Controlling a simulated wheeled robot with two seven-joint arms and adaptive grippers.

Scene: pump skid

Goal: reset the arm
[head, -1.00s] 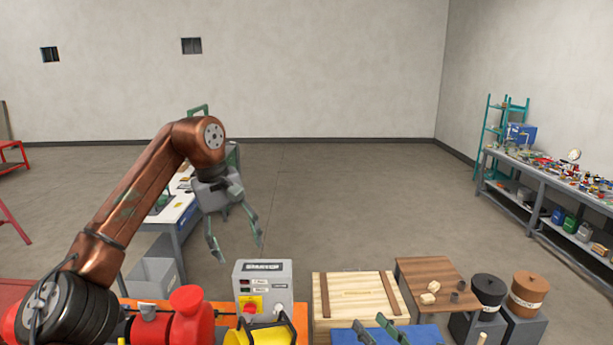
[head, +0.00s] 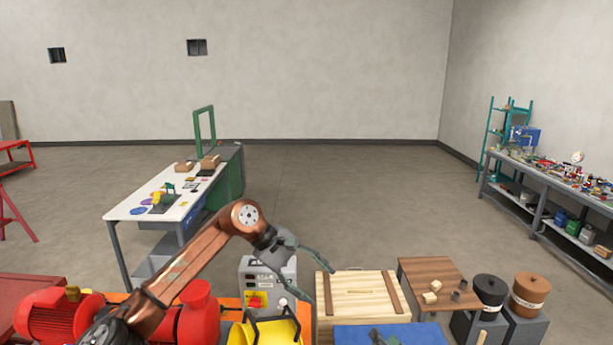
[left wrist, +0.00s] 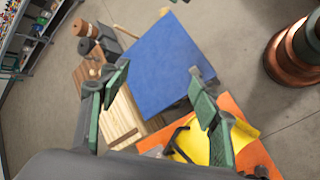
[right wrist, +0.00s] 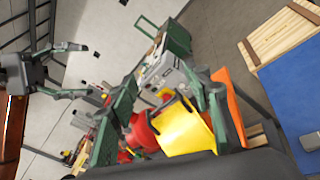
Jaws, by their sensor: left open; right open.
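My left arm is copper coloured and comes in from the lower left of the head view. Its left gripper (head: 323,290) is open and empty, held in the air in front of the wooden crate, its fingers spread toward the right. In the left wrist view the left gripper (left wrist: 158,75) has its fingers apart with nothing between them. My right gripper (head: 380,339) shows only in part at the bottom edge of the head view, over the blue surface (head: 425,334). In the right wrist view the right gripper (right wrist: 163,82) is open, and the left gripper (right wrist: 66,70) shows beyond it.
A grey control box (head: 253,271) and a yellow bin (head: 262,335) are close to the left arm. A red pump (head: 196,318) lies beneath it. The wooden crate (head: 350,285), brown table (head: 430,270) and two drums stand right. A white workbench (head: 150,206) is behind; open floor lies beyond.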

